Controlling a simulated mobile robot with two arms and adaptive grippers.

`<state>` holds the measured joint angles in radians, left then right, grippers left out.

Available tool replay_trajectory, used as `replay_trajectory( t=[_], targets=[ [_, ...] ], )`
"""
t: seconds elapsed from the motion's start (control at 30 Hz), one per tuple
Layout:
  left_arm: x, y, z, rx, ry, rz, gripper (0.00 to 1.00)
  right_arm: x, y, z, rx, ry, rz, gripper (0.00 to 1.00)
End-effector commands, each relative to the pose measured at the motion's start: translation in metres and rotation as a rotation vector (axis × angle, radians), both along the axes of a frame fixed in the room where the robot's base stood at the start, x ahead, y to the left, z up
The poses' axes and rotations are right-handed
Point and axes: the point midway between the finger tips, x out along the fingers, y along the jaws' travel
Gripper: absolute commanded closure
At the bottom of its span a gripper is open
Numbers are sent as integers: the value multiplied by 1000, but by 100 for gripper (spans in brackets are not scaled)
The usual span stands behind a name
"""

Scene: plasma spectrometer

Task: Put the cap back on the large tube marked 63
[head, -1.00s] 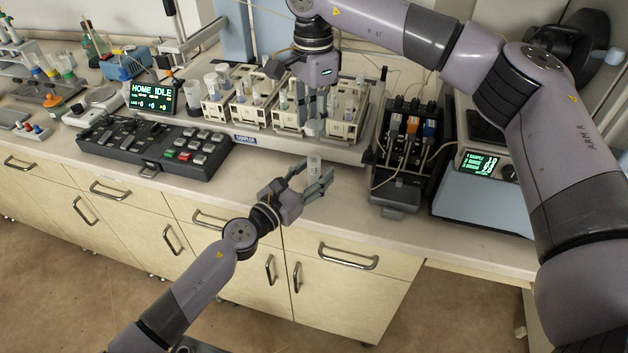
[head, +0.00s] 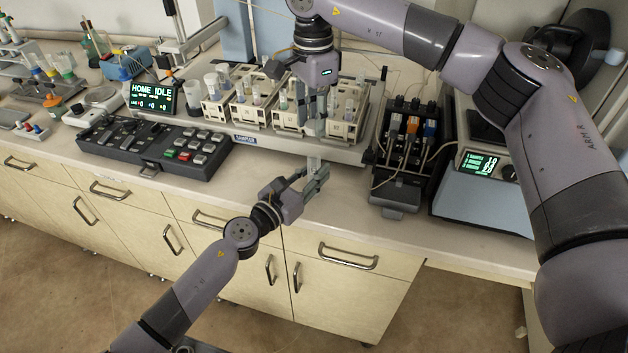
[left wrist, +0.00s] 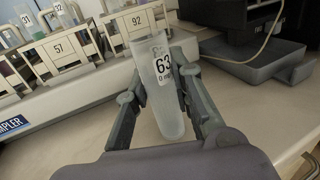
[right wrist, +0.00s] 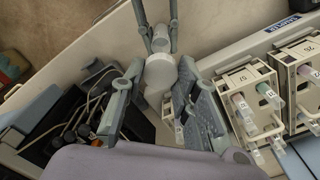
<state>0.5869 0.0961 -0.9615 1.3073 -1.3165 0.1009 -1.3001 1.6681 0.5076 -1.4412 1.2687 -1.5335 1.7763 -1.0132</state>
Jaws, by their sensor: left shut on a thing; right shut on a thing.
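The large tube marked 63 (left wrist: 165,95) is a translucent, slightly tilted tube with a white label. My left gripper (head: 314,177) is shut on its sides; its two fingers (left wrist: 160,105) flank the tube in the left wrist view. No cap shows on the tube there. My right gripper (head: 315,124) points down just above the tube in the head view. It is shut on the pale round cap (right wrist: 159,73), which shows between its fingers in the right wrist view. The fingers hide much of the cap in the head view, so I cannot tell whether cap and tube touch.
Beige racks of tubes (head: 347,128) stand on the sampler tray (head: 262,141) close behind the grippers. A dark unit with tubing (head: 398,180) stands to the right, a keypad (head: 155,147) to the left.

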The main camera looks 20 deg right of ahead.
Motion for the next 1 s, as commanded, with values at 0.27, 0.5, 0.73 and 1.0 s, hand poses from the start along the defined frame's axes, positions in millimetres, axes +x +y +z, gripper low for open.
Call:
replay_trajectory(
  t=[0.27,0.5,0.73,1.0],
  targets=[
    [0,0,0,0,0,0,100,0,0,0,0,0,0,79],
    [0,0,0,0,0,0,100,0,0,0,0,0,0,79],
    [0,0,0,0,0,0,100,0,0,-17,-2,10,0,79],
    [0,0,0,0,0,0,100,0,0,-50,-6,22,0,79]
  ],
)
